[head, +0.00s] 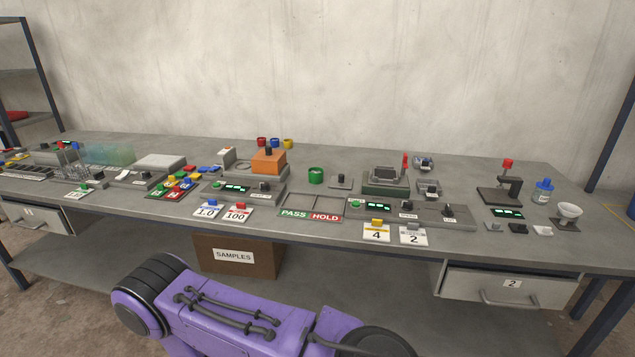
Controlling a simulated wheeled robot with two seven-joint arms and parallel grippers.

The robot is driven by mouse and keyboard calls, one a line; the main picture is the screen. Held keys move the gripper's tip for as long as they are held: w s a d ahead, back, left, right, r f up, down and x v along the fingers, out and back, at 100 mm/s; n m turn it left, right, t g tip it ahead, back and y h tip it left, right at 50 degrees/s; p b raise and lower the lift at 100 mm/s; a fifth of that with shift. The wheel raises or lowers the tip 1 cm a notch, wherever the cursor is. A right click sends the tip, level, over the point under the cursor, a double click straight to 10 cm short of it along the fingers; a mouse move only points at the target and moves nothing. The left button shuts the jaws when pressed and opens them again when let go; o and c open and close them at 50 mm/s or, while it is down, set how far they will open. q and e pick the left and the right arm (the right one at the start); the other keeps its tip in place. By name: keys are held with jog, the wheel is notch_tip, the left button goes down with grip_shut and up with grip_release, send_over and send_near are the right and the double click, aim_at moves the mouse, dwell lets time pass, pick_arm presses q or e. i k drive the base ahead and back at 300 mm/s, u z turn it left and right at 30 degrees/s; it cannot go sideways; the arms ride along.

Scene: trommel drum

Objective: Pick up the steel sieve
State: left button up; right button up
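I cannot make out a steel sieve for certain among the small items on the long grey bench (400,253). A pale bowl-shaped piece (569,211) stands on a dark square base at the right end; I cannot tell whether it is a sieve. A green ring-shaped cup (316,175) stands near the bench middle. Neither of my grippers is in view. Only a purple link of my own body shows at the bottom.
A blue-capped bottle (543,191) and a black stand with a red knob (505,183) are at the right. Control boxes and number cards line the front. Drawer 2 (510,287) looks closed. A SAMPLES box (236,256) sits below. The bench's back strip is mostly clear.

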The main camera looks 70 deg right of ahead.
aim_at(430, 188)
jog(key=u, duration=0.7)
jog(key=k, duration=1.9)
jog(key=z, duration=1.85)
